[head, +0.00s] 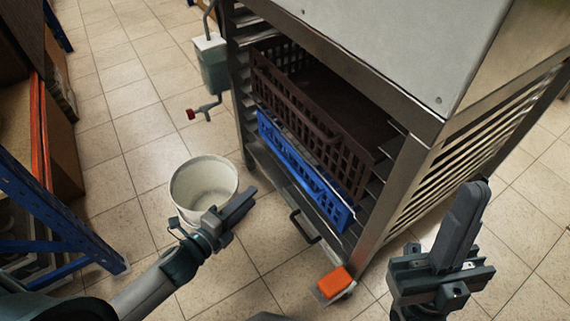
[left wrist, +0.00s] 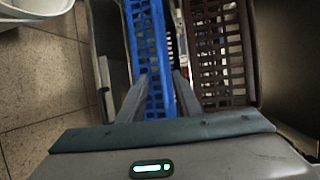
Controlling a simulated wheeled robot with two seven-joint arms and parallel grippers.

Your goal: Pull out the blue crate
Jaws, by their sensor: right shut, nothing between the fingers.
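The blue crate (head: 290,160) sits low in the metal rack (head: 415,170), its slotted front wall facing out, directly below a brown crate (head: 305,115). My left gripper (head: 247,194) is in front of the blue crate, to its lower left in the head view, and points toward it. In the left wrist view the fingers are spread apart, with the blue crate's wall (left wrist: 148,40) showing in the gap between them; I cannot tell whether they touch it. My right gripper (head: 475,190) is shut and empty, upright in front of the rack's right side.
A white bucket (head: 190,178) stands on the floor just beyond my left gripper. A black handle (head: 305,226) and an orange block (head: 335,282) are at the rack's foot. A blue-framed shelf (head: 45,205) stands at left.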

